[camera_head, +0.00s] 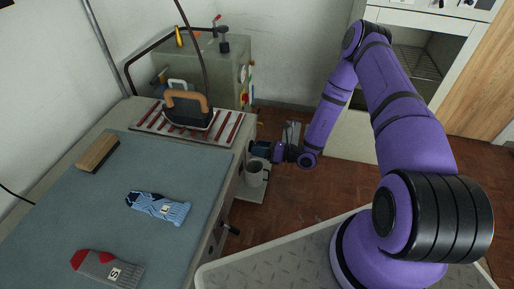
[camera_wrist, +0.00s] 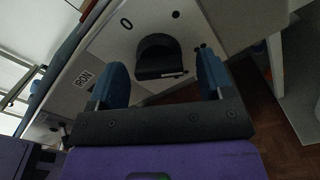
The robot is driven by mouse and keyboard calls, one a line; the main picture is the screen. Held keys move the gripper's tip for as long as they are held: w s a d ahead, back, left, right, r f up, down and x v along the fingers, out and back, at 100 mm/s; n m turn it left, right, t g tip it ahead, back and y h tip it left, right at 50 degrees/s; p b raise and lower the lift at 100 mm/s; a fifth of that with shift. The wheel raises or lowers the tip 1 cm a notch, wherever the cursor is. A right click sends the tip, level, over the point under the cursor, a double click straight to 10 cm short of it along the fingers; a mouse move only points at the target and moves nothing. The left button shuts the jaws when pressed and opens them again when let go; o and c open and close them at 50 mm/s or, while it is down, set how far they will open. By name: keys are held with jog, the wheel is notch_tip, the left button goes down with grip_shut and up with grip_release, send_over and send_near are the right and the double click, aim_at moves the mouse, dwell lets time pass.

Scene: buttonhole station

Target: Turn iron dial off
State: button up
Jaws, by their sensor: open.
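The iron dial (camera_wrist: 156,55) is a black round knob with a bar on a pale panel (camera_wrist: 100,45) marked "IRON" and "0" in the wrist view. My gripper (camera_wrist: 163,80) is open there. Its two blue fingers stand on either side of the dial, with visible gaps. I cannot tell for certain which mark the dial points to. In the head view my gripper (camera_head: 259,150) is at the right side of the ironing table, and the dial is hidden. The iron (camera_head: 187,108) with a tan handle stands on a striped rest (camera_head: 150,124).
The blue-grey table top (camera_head: 100,205) holds a brush (camera_head: 97,153), a blue sock (camera_head: 158,207) and a grey-red sock (camera_head: 105,268). A green-grey machine (camera_head: 225,70) stands behind the iron.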

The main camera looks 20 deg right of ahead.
jog(key=shift+w+a, duration=0.3)
jog(key=shift+a, duration=0.15)
jog(key=c, duration=0.9)
